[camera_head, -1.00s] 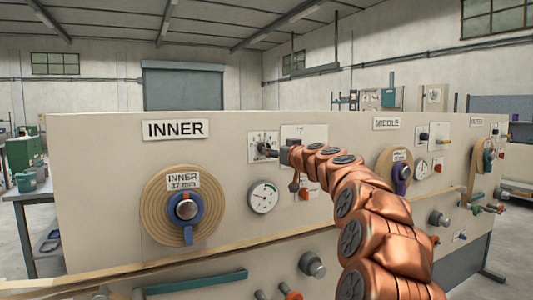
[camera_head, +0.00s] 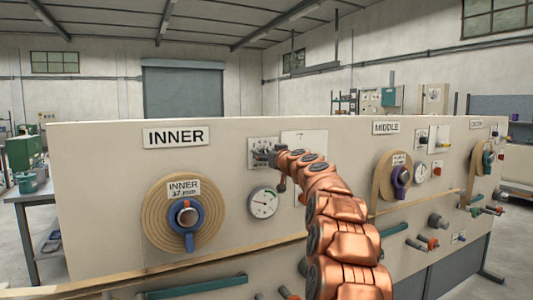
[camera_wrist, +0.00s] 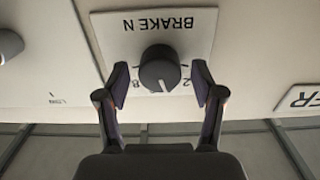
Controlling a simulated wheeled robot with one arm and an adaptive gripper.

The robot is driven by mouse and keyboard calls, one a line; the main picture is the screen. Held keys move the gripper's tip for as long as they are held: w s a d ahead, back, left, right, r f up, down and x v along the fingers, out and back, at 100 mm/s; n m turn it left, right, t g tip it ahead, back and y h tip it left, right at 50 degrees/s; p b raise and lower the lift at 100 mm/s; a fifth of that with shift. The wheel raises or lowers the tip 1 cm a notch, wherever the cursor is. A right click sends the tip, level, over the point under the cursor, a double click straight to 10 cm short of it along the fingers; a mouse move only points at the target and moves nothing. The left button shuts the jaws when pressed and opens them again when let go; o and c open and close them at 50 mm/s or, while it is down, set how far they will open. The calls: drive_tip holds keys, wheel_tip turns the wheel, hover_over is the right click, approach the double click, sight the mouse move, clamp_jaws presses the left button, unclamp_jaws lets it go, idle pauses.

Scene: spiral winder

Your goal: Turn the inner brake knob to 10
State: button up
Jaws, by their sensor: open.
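The inner brake knob (camera_wrist: 159,69) is a dark round knob on a white plate marked "BRAKE N" (camera_wrist: 165,24), which appears upside down in the wrist view. The numbers 8 and 2 show beside the knob; the rest of the scale is partly hidden. A pale pointer line on the knob lies between 8 and 2 in the picture. My gripper (camera_wrist: 160,84) is open, one finger on each side of the knob, with small gaps visible. In the head view the brake plate (camera_head: 262,145) is on the panel, and my gripper (camera_head: 270,155) largely covers the knob.
The INNER reel (camera_head: 160,222) is left of a round gauge (camera_head: 264,203) below the brake plate. A white plate (camera_head: 318,142) is just to the right, partly behind my arm. The MIDDLE reel (camera_head: 383,183) stands further right. Handles protrude along the lower panel.

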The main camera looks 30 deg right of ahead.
drive_tip(key=shift+w, duration=0.1)
drive_tip(key=shift+c, duration=0.4)
drive_tip(key=c, duration=1.1)
drive_tip(key=shift+o, duration=0.2)
drive_tip(key=shift+m, duration=0.4)
drive_tip(key=shift+d+m+p, duration=0.15)
drive_tip(key=shift+m+p, duration=1.35)
drive_tip(key=shift+m, duration=2.75)
drive_tip(key=shift+d+m+p, duration=0.1)
drive_tip(key=shift+m+p, duration=1.4)
drive_tip(key=shift+m, duration=2.75)
drive_tip(key=shift+f, duration=0.15)
